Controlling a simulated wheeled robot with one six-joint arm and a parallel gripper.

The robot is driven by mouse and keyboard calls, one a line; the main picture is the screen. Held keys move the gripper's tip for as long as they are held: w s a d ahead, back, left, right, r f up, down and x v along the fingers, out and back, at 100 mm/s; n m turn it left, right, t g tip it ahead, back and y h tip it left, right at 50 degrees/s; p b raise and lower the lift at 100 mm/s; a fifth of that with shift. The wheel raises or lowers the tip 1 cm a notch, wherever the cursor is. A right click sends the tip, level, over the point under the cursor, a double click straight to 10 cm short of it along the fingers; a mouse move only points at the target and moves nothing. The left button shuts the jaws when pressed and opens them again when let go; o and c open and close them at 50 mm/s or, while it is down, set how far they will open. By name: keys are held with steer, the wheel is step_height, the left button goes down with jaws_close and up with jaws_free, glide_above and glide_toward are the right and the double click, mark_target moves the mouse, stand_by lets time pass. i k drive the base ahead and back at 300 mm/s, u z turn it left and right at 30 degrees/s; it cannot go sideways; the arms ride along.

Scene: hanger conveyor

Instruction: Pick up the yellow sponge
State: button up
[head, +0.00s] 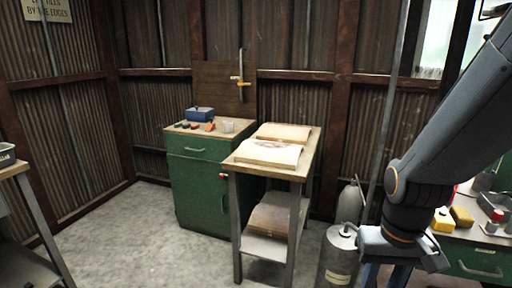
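Two yellow blocks sit side by side on the workbench at the right edge of the head view. One is a brighter yellow block (443,219), the other a darker mustard block (461,216) just right of it. Which one is the sponge is hard to tell at this size. My arm comes down from the upper right, and its end with my gripper (402,248) is in front and to the left of the blocks, apart from them in the picture. The fingers are not clearly visible, so their opening cannot be told.
The right workbench (473,239) also holds a tray with small bottles (495,220). Gas cylinders (337,255) stand left of it. A small table with open books (268,153) and a green cabinet (199,192) stand mid-view. Concrete floor (150,240) is free at left.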

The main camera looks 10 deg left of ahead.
mark_target(462, 219)
steer(key=z, duration=0.5)
steer(key=k, duration=0.6)
steer(key=z, duration=1.15)
steer(key=i, duration=1.4)
steer(key=u, duration=0.75)
steer(key=i, duration=0.45)
steer(key=u, duration=0.5)
